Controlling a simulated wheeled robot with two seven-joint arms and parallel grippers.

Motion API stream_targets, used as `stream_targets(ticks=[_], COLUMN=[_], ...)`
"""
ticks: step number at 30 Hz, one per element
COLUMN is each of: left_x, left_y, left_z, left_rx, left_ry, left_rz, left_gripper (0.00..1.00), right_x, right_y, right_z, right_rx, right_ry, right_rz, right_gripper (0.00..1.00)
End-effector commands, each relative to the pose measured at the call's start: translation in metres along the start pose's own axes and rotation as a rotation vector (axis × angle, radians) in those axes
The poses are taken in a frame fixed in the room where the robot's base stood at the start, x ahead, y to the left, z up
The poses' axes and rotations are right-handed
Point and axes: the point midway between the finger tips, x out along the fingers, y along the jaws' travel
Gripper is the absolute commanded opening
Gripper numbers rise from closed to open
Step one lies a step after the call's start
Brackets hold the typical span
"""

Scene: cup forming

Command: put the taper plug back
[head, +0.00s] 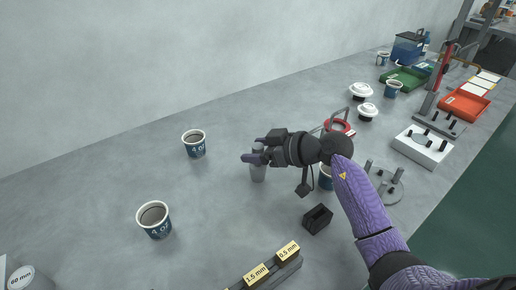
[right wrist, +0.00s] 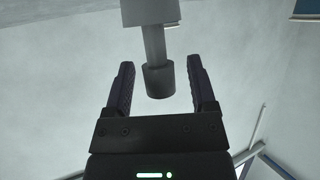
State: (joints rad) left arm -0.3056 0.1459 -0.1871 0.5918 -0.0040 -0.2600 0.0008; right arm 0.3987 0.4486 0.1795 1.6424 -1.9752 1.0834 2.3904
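The taper plug looks to be the grey metal piece (head: 258,173) at the right gripper in the head view; its upper part is hidden there. In the right wrist view the grey plug (right wrist: 155,45) has a wide body, a thinner neck and a round knob. My right gripper (head: 254,150) is open around it. In the wrist view the knob lies between the two fingers (right wrist: 162,92), with a visible gap on each side. I cannot tell from these views what the plug's base rests on. My left gripper is not in view.
Paper cups marked 4 oz (head: 195,144) and (head: 154,220) stand to the left. A black block (head: 317,218), a gauge rail (head: 272,272) and a round plate with posts (head: 392,192) lie nearer and right. Trays (head: 465,106) are farther right. The left table is mostly clear.

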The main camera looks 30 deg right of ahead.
Motion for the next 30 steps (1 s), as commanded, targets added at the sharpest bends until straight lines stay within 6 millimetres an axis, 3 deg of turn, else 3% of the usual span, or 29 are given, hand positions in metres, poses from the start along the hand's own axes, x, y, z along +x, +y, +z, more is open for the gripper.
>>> stream_targets(ticks=[8, 21, 25, 30], left_x=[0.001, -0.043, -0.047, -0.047], left_y=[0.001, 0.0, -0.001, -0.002], left_z=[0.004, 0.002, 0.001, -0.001], left_rx=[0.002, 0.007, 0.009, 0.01], left_ry=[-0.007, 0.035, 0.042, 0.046], left_rz=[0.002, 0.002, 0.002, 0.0], left_gripper=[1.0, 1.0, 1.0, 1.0], right_x=[-0.002, -0.1, -0.117, -0.122], right_y=[0.0, 0.0, 0.0, 0.0], right_z=[-0.003, -0.006, -0.004, -0.002], right_rx=[-0.002, -0.001, 0.0, -0.001], right_ry=[0.001, -0.002, -0.001, 0.001], right_rz=[0.001, 0.002, 0.0, 0.0], right_gripper=[0.72, 0.72, 0.72, 0.72])
